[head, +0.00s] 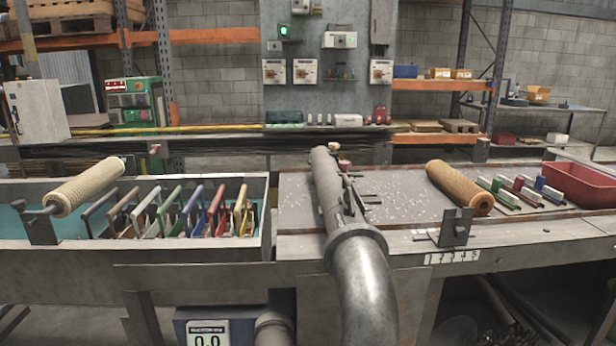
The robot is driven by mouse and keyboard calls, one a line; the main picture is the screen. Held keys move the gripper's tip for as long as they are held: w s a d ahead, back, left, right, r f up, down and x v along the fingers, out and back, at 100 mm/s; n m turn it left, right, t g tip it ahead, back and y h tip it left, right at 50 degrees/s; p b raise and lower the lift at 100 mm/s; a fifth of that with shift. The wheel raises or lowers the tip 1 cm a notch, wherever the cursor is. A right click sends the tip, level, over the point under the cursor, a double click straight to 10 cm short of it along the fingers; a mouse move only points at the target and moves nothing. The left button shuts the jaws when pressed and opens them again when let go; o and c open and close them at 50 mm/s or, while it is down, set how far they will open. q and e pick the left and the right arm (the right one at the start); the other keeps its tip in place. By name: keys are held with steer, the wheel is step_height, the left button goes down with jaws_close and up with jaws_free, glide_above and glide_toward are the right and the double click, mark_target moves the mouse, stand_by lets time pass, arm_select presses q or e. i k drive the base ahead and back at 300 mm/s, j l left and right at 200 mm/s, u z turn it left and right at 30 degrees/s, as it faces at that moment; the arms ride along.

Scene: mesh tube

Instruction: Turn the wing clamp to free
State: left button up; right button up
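Neither of my grippers shows in the head view. I cannot tell for certain which part is the wing clamp. A small dark metal fitting (349,194) with a lever-like piece sits against the right side of the grey pipe (328,190) in the middle. A grey metal bracket (457,228) with a small knob stands on the front edge of the bench at the right, by a numbered plate (452,257). A tan mesh roll (88,186) lies tilted at the left on a dark holder (40,224). A second mesh roll (459,187) lies on the right bench top.
Several coloured handled frames (171,210) stand in the left trough. The flanged pipe elbow (362,282) rises in front of the bench middle. The bench top (400,205) is mostly clear around the right roll.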

mark_target(348, 201)
steer(key=z, duration=0.85)
steer(key=k+j+z, duration=0.1)
steer(key=z, duration=0.25)
steer(key=k+j+z, duration=0.1)
steer(key=j+z, duration=0.25)
steer(key=k+j, duration=0.2)
